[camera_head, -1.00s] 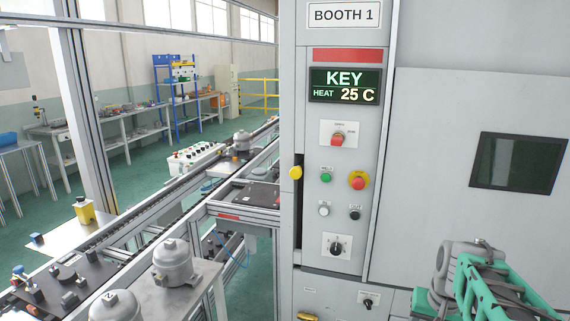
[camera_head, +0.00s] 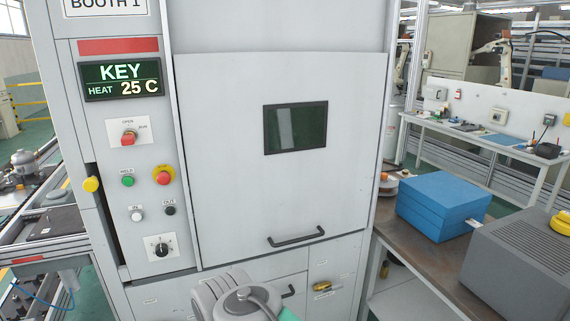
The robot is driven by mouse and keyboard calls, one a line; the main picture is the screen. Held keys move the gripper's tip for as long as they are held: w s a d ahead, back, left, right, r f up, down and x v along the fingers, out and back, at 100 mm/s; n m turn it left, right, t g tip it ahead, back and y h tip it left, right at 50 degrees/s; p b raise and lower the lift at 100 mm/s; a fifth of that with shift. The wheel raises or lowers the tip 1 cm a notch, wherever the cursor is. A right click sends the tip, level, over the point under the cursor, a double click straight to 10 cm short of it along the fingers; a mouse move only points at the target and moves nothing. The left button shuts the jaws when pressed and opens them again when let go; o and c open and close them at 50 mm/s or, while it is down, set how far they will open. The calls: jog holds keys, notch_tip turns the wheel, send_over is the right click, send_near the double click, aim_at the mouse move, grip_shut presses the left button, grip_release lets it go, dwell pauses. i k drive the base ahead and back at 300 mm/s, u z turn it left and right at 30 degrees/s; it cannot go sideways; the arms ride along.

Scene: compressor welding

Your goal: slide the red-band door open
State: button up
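The booth door (camera_head: 230,180) is a large light-grey panel in the middle of the head view. It has a small dark window (camera_head: 295,127) and a black bar handle (camera_head: 296,237) low on its right half. The panel covers the booth front, and no opening shows around it. A red band (camera_head: 118,46) runs across the control column just left of the door, above the lit display. A grey rounded part with a bit of teal, seemingly of my arm, shows at the bottom edge below the door. My gripper's fingers do not show, and nothing touches the handle.
The control column holds a display (camera_head: 122,80) reading KEY and 25 C, a red emergency button (camera_head: 163,176) and several other controls. Drawers sit below the door. At right, a bench (camera_head: 401,225) carries blue boxes (camera_head: 440,202) and a grey unit (camera_head: 528,268).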

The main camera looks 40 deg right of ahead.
aim_at(280, 147)
jog(key=u, duration=0.45)
jog(key=i, duration=0.85)
jog(key=z, duration=0.1)
